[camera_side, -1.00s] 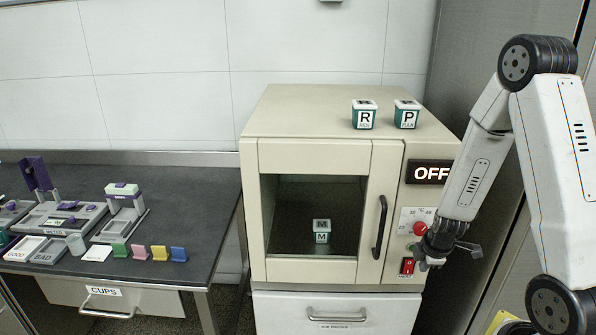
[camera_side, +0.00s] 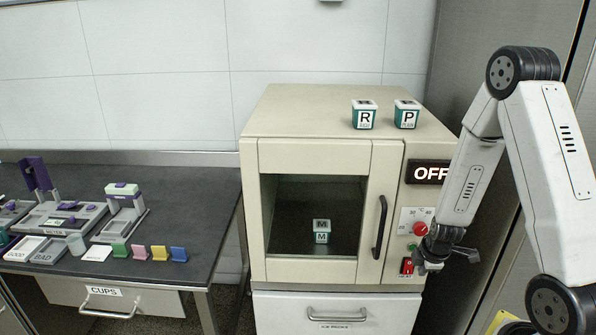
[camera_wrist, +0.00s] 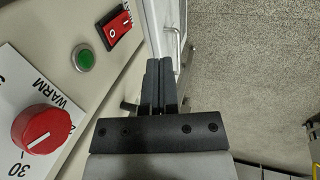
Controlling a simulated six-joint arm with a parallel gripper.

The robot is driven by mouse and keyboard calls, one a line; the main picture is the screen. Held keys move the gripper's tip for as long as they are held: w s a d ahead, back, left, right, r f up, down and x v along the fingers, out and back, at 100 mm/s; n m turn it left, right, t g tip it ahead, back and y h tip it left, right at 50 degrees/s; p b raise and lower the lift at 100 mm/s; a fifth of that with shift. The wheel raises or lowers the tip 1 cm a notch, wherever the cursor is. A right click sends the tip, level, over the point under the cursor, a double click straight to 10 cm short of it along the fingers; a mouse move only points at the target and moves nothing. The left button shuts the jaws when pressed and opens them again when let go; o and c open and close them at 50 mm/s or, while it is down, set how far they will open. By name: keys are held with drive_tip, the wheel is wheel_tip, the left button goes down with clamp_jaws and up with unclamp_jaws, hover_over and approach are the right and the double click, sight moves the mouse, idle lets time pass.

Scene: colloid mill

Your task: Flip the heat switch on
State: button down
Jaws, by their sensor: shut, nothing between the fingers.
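The heat switch (camera_side: 407,266) is a red rocker in a black frame, low on the oven's right-hand panel. It also shows in the wrist view (camera_wrist: 115,29), with white markings on its face. The sign (camera_side: 428,172) above the panel reads OFF. My gripper (camera_side: 424,267) is just right of the switch, close to the panel. In the wrist view my gripper's fingers (camera_wrist: 160,82) are together and empty, to the right of and below the switch, with a visible gap between them and it. I cannot tell which side of the rocker is pressed.
A red temperature knob (camera_wrist: 42,129) and a green round button (camera_wrist: 84,60) sit on the same panel. The oven door (camera_side: 312,215) is shut, its dark vertical handle (camera_side: 380,228) left of the switch. Lettered cubes (camera_side: 364,115) stand on top. A bench is far left.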

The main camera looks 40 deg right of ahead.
sight(410, 271)
drive_tip(key=shift+w+d+f, duration=0.75)
drive_tip(key=shift+f, duration=0.6)
drive_tip(key=shift+w+d+f, duration=0.75)
drive_tip(key=shift+f, duration=0.6)
drive_tip(key=shift+w+d+f, duration=0.75)
drive_tip(key=shift+f, duration=0.6)
drive_tip(key=shift+w+d+f, duration=0.2)
drive_tip(key=shift+w+d, duration=0.1)
drive_tip(key=shift+r, duration=0.2)
drive_tip(key=shift+r, duration=0.65)
drive_tip(key=shift+w, duration=0.1)
